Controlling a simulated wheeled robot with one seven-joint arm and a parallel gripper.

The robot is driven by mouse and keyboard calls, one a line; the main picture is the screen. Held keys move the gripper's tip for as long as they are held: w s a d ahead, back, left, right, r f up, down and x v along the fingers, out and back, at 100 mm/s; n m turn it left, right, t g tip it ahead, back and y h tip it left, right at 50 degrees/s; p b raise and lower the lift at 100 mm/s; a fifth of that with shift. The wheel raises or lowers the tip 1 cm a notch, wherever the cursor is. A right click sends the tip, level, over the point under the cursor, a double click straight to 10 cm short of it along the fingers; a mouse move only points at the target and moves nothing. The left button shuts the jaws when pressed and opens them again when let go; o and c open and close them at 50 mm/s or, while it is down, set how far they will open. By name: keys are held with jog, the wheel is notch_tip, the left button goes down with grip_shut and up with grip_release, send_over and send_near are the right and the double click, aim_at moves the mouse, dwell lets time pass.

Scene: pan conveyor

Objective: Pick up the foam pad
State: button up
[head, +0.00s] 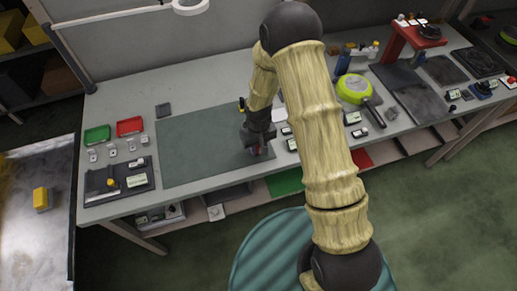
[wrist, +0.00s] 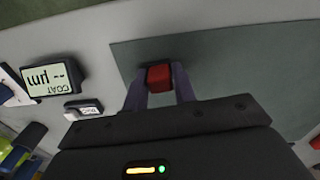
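A small red block (wrist: 158,77), which looks like the foam pad, is between my gripper's fingertips in the wrist view. My gripper (wrist: 160,84) has a finger against each side of it, with no clear gap, and appears shut on it. In the head view my gripper (head: 257,150) points down at the right edge of the grey-green mat (head: 200,145). A bit of red shows at its fingertips there, mostly hidden by the gripper. I cannot tell whether the block touches the mat or is just above it.
A gauge with a display (wrist: 52,77) and a smaller device (wrist: 83,109) lie left of the gripper in the wrist view. Green (head: 97,135) and red (head: 129,126) trays stand at the left of the bench. A green pan (head: 354,88) lies right of my arm. The mat's middle is clear.

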jog(key=shift+c, duration=0.8)
notch_tip(320, 180, up, 10)
jog(key=shift+b, duration=0.7)
jog(key=o, duration=0.4)
jog(key=shift+c, duration=1.3)
jog(key=shift+a, duration=0.1)
